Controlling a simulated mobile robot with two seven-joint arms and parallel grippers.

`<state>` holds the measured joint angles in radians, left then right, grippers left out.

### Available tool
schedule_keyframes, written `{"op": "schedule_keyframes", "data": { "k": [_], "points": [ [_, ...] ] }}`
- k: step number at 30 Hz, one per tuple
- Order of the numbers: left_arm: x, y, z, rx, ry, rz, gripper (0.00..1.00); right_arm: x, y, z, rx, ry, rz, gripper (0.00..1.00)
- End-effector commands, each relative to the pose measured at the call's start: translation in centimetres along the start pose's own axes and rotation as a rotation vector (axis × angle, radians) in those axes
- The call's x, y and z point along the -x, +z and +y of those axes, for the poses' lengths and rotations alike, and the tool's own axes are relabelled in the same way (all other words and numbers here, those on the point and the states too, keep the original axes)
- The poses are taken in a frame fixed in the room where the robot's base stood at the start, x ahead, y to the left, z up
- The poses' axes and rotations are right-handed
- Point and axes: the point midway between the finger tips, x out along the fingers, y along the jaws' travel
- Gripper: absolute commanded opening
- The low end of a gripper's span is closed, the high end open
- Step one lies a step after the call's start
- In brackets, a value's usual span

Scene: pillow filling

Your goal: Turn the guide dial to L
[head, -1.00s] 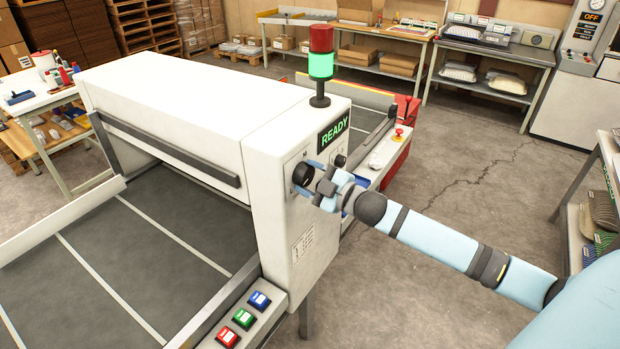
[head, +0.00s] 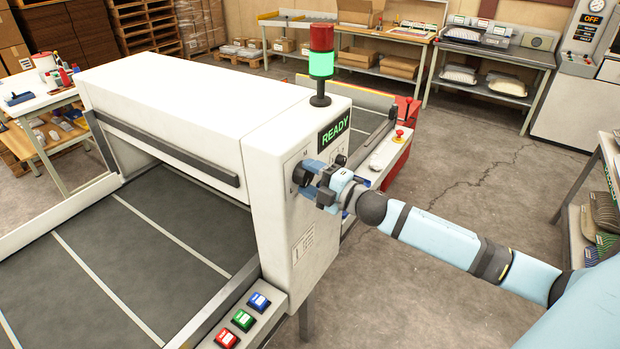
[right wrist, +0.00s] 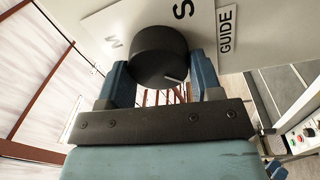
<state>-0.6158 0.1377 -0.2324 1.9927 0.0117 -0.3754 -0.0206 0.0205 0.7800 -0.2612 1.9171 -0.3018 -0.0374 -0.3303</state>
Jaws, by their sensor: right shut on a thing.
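The guide dial is a round black knob (right wrist: 156,55) with a short white mark at its lower right in the right wrist view. No L shows, and I cannot tell which letter the mark points to. In the head view the dial (head: 299,177) is on the end face of the white machine, partly hidden by my right gripper (head: 312,178). The right gripper's blue fingers are shut on the dial, one on each side.
The white machine (head: 200,100) has a green READY display (head: 334,133) and a lit green lamp (head: 321,65) above the dial. Another black knob (head: 340,160) is close behind the gripper. Red, green and blue buttons (head: 243,319) are below. Floor at right is open.

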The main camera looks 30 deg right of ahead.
Motion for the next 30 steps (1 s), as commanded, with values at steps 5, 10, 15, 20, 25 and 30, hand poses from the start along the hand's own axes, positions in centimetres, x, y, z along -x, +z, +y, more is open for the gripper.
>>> {"op": "schedule_keyframes", "data": {
  "k": [5,10,15,20,25,30],
  "points": [
    [0.0,0.0,0.0,0.0,0.0,0.0,0.43,0.0,0.0,-0.1,0.006,-0.001,0.0,0.35],
    [0.0,0.0,0.0,-0.001,0.0,0.0,0.43,0.0,0.0,-0.1,0.005,-0.001,0.0,0.35],
    [0.0,0.0,0.0,-0.001,0.0,0.0,0.43,0.0,0.0,0.0,0.004,0.0,0.0,0.85],
    [0.0,0.0,0.0,-0.001,0.0,0.001,0.43,0.0,0.0,0.0,0.004,0.0,0.0,0.85],
    [-0.1,0.2,0.0,-0.001,0.0,0.001,0.43,0.6,0.0,-0.1,0.003,-0.001,0.0,0.85],
    [-0.5,0.8,0.0,0.0,0.001,-0.001,0.43,2.8,0.0,-0.3,0.003,-0.002,0.001,0.85]
  ]
}}
